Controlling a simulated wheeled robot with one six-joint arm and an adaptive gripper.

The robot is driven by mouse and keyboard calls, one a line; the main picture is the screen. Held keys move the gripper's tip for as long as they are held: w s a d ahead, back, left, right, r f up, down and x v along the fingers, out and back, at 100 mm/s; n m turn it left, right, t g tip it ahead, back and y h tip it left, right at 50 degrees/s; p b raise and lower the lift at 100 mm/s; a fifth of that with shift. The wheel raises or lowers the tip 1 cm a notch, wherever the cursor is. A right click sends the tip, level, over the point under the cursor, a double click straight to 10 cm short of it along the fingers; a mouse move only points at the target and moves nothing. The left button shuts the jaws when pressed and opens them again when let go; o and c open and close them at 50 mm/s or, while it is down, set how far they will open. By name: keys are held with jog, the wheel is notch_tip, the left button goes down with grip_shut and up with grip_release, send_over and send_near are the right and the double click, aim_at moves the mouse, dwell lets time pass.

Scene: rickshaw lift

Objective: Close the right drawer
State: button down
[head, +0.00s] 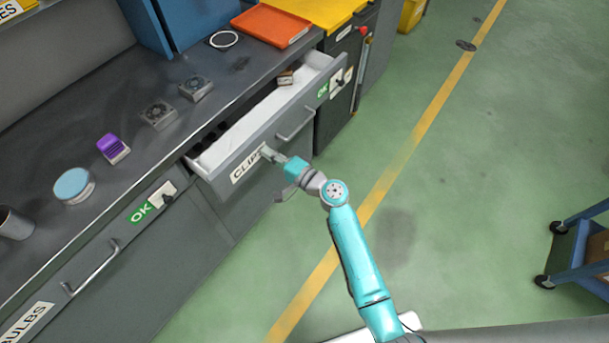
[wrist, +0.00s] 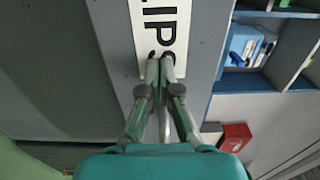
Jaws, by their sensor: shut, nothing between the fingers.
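The right drawer (head: 222,168) is a grey drawer with a "CLIPS" label, and it stands open, pulled out from the workbench. A small block (head: 286,77) shows inside at its far end, and dark items show in the shadow at the near end. Its handle (head: 296,124) is on the front face, to the right of the label. My gripper (head: 268,153) is shut and empty, with its fingertips at the label on the drawer front. In the wrist view the closed fingertips (wrist: 160,62) overlap the lower edge of the "CLIPS" label (wrist: 158,30) and appear to touch it.
The left drawer (head: 95,270), with a "BULBS" label, is closed. The worktop (head: 120,200) holds a purple-topped item (head: 113,147), a blue-topped round tin (head: 73,186), two small fans and an orange tray (head: 262,25). A blue cart (head: 585,245) stands at the right. The green floor is mostly clear.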

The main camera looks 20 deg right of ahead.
jog(key=x, duration=1.2)
jog(key=shift+w, duration=0.1)
jog(key=shift+w+a+r, duration=0.15)
jog(key=shift+r, duration=0.1)
